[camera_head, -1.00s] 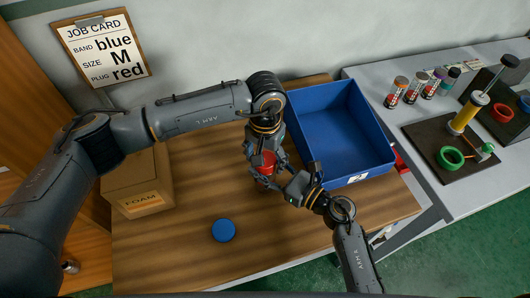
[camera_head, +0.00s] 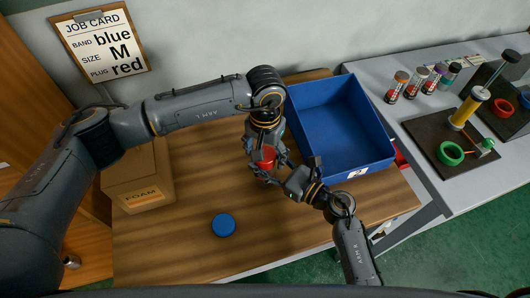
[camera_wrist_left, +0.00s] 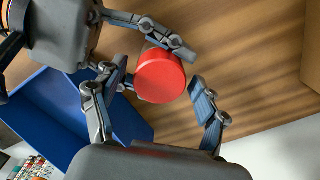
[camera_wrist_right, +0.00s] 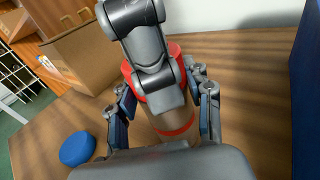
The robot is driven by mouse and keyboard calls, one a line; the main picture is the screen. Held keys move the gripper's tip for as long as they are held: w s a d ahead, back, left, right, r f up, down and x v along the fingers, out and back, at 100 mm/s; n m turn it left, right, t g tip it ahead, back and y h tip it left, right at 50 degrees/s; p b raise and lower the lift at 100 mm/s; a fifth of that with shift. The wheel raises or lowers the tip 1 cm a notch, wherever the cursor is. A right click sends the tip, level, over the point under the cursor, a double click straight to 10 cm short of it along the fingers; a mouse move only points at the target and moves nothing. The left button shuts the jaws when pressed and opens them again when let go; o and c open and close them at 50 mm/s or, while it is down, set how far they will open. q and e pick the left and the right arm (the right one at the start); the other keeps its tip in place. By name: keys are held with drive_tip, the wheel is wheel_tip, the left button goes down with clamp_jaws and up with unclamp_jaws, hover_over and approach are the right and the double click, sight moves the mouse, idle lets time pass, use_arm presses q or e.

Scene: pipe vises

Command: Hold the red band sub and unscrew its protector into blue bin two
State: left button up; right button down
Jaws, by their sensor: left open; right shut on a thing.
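The sub stands upright over the wooden table, with a tan body (camera_wrist_right: 172,122) and a red band (camera_wrist_right: 178,130) in the right wrist view. Its red protector (camera_wrist_left: 160,76) is on its upper end and also shows in the head view (camera_head: 263,155). My right gripper (camera_head: 284,178) is shut on the sub's body below the protector. My left gripper (camera_head: 264,148) is open above, its fingers spread around the protector, with a gap visible on one side. The blue bin (camera_head: 385,152) is to the right; its label is too small to read.
A loose blue cap (camera_head: 224,225) lies at the front of the table. A job card (camera_head: 102,45) hangs on the wall. The grey bench at right holds several small cylinders (camera_head: 415,80) and a dark fixture board (camera_head: 440,145).

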use_arm(q)
drive_tip(key=shift+r, duration=2.2)
use_arm(e)
drive_tip(key=shift+c, duration=2.4)
unclamp_jaws()
drive_tip(key=shift+d, duration=0.1)
